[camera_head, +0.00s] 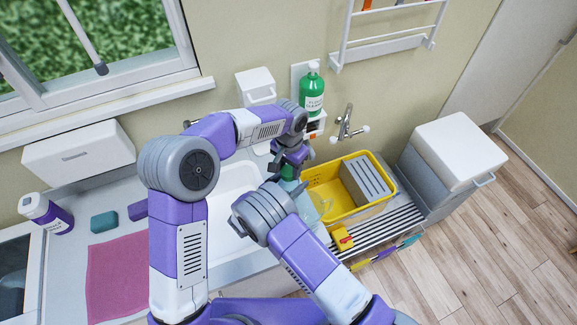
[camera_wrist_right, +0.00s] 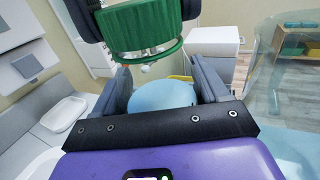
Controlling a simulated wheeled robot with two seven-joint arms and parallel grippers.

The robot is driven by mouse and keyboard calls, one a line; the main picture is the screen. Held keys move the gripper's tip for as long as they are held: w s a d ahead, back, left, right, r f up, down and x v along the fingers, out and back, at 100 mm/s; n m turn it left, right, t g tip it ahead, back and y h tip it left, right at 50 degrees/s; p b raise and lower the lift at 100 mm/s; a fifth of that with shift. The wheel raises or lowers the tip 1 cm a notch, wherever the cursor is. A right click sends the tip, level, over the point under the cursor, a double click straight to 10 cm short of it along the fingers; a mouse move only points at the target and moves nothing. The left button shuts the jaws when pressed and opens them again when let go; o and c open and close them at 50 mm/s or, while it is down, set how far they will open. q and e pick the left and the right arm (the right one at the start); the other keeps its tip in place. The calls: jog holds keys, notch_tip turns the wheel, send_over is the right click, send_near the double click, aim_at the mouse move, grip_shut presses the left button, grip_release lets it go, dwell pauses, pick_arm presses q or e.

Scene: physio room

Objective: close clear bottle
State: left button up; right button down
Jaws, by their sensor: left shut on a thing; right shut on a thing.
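The clear bottle (camera_head: 312,204) is see-through with a light blue tint, below the green cap in the head view. My right gripper (camera_head: 290,190) is shut on it; its fingers (camera_wrist_right: 163,88) stand either side of a light blue rounded part in the right wrist view. The green ribbed cap (camera_wrist_right: 140,28) is between the dark fingers of my left gripper (camera_wrist_right: 138,12), above the right fingers. In the head view my left gripper (camera_head: 289,160) is shut on the cap (camera_head: 288,172) over the sink edge. I cannot tell whether the cap touches the bottle's mouth.
A yellow tub (camera_head: 345,212) with a grey box stands right of the grippers on a ribbed drainer (camera_head: 385,232). A green pump bottle (camera_head: 312,90) and a tap (camera_head: 346,125) are behind. The white sink (camera_head: 228,215) lies left; a pink cloth (camera_head: 115,272) is further left.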

pick_arm(q)
jog(key=m, duration=0.6)
jog(key=shift+m, duration=0.3)
jog(key=m, duration=0.3)
jog(key=shift+s+m, duration=0.1)
jog(key=shift+m, duration=0.3)
jog(key=m, duration=1)
jog(key=shift+s, duration=0.15)
jog(key=m, duration=0.8)
jog(key=shift+a, duration=0.1)
jog(key=o, duration=1.1)
jog(key=shift+f, duration=0.1)
